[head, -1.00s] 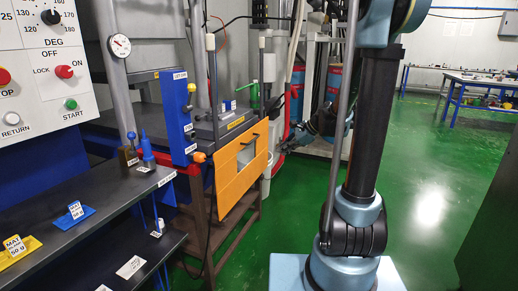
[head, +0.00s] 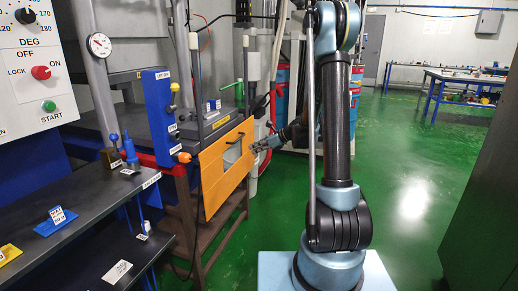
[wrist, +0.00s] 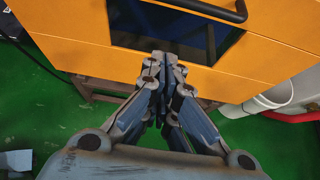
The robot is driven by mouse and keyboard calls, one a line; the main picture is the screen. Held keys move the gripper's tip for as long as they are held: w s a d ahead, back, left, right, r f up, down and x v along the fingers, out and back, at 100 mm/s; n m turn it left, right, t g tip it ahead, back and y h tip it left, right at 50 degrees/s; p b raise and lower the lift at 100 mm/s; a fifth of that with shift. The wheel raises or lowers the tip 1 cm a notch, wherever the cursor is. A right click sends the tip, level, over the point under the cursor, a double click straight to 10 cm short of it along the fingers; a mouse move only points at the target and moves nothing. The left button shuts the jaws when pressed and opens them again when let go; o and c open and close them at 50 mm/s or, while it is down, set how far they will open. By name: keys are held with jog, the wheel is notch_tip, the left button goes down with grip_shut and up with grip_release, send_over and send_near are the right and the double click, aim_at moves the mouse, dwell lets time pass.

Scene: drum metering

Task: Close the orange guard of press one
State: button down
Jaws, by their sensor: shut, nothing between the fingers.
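The orange guard (head: 212,182) is a flat panel with a rectangular window and a black handle (head: 233,141). It hangs low between two upright posts at the front of the press, with the space above it open. In the wrist view the guard (wrist: 75,58) fills the top, with its dark window (wrist: 180,25) and part of the handle (wrist: 215,9). My gripper (head: 254,149) is at the guard's right edge in the head view. In the wrist view its shut, empty fingertips (wrist: 163,62) overlap the window's lower edge, below the handle. I cannot tell whether they touch the panel.
A blue control box (head: 160,115) with an orange button stands left of the guard. A dark shelf (head: 85,200) with tagged parts is at the near left. A white pipe (wrist: 270,97) and red hose lie right of the guard.

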jog(key=shift+w+a+r, duration=0.15)
jog(key=shift+w+a, duration=0.15)
jog(key=shift+a, duration=0.6)
jog(key=shift+w+a+r, duration=0.2)
jog(key=shift+w+a, duration=0.15)
jog(key=shift+a, duration=0.55)
jog(key=shift+w+a+r, duration=0.15)
jog(key=shift+w+a, duration=0.15)
jog(key=shift+a, duration=0.6)
jog(key=shift+d, duration=0.1)
